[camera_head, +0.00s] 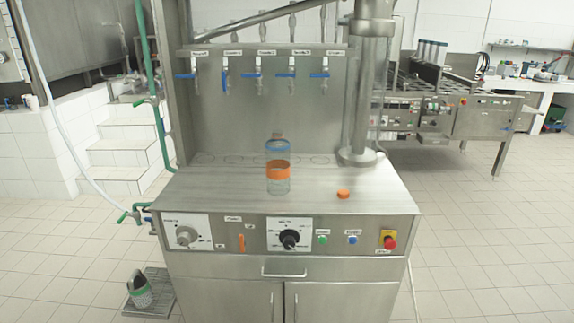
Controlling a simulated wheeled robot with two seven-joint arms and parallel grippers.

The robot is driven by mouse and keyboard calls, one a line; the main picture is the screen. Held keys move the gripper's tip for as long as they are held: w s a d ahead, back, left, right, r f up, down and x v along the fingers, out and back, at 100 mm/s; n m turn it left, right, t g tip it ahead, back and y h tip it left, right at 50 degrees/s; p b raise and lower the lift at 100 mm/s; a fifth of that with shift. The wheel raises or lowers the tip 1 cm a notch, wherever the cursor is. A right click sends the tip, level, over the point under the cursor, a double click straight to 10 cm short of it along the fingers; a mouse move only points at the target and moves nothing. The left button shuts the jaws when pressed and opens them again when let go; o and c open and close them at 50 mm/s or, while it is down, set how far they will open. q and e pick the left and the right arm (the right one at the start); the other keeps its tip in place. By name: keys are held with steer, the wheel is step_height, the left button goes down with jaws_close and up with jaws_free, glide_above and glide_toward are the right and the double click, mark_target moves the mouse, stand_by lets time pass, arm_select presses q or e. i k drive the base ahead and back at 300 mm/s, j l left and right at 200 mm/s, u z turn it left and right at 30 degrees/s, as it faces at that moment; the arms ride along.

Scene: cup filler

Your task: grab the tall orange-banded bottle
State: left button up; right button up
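A tall clear bottle (278,150) with an orange band stands upright near the middle of the steel counter (220,195) of the filling machine. Its upper part looks bluish and its top is a dull reddish colour. Nothing touches it. Neither of my grippers shows in the head view.
A small orange cap (343,194) lies on the counter right of the bottle. A row of blue-handled taps (254,72) hangs behind and above. A steel column (366,90) stands at the back right. Knobs and a red button (389,242) line the front panel.

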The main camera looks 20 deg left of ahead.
mark_target(277, 148)
steer(key=i+l+u, duration=0.1)
steer(key=l+u, duration=0.15)
steer(key=u, duration=0.15)
steer(key=i+l+u, duration=0.1)
steer(key=l+u, duration=0.2)
steer(key=u, duration=0.15)
